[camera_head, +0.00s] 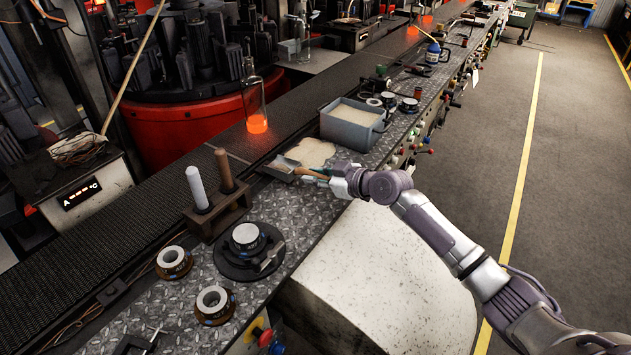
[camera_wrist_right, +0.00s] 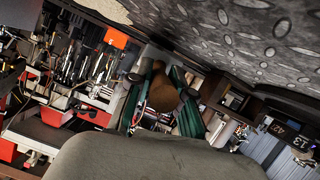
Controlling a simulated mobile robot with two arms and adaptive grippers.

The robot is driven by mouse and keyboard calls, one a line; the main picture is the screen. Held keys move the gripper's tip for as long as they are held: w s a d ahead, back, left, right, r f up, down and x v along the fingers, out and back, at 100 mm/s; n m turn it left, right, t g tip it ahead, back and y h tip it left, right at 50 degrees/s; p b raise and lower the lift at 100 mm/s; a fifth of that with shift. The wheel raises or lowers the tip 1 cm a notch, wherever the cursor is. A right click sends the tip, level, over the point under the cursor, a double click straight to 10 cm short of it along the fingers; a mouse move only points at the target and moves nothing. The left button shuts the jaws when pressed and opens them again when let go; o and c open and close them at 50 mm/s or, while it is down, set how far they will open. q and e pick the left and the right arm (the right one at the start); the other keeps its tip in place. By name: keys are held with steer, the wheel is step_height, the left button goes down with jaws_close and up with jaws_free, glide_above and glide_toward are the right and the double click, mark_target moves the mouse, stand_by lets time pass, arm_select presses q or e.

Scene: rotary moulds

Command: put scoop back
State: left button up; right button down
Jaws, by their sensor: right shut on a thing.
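The scoop (camera_head: 283,166) has a grey metal pan and a wooden handle. In the head view it is at the left edge of a pale powder patch (camera_head: 311,152) on the diamond-plate ledge, with its pan pointing left. My right gripper (camera_head: 328,179) is shut on the handle. In the right wrist view the brown rounded handle end (camera_wrist_right: 164,95) sits between the two dark green fingers (camera_wrist_right: 163,100). The pan is hidden there. I cannot tell whether the scoop touches the ledge. My left gripper is not in view.
A grey bin (camera_head: 352,132) of pale powder stands just behind the powder patch. A wooden stand (camera_head: 218,215) with two upright rods is to the left. A bottle with a glowing orange base (camera_head: 257,122) stands on the conveyor. Ring-shaped mould parts (camera_head: 214,304) lie at the front left.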

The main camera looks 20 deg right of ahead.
mark_target(316, 195)
step_height(316, 195, down, 2)
steer(key=shift+f, duration=0.2)
steer(key=shift+s+f, duration=0.1)
steer(key=shift+f, duration=0.15)
steer(key=c, duration=1.1)
jaws_free()
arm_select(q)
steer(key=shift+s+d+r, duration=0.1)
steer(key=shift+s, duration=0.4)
arm_select(e)
steer(key=shift+o, duration=0.2)
steer(key=shift+d+r, duration=0.1)
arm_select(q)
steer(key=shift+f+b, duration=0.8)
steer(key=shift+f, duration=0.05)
arm_select(e)
steer(key=v, duration=1.1)
steer(key=shift+s+d+r, duration=0.2)
steer(key=shift+s, duration=0.1)
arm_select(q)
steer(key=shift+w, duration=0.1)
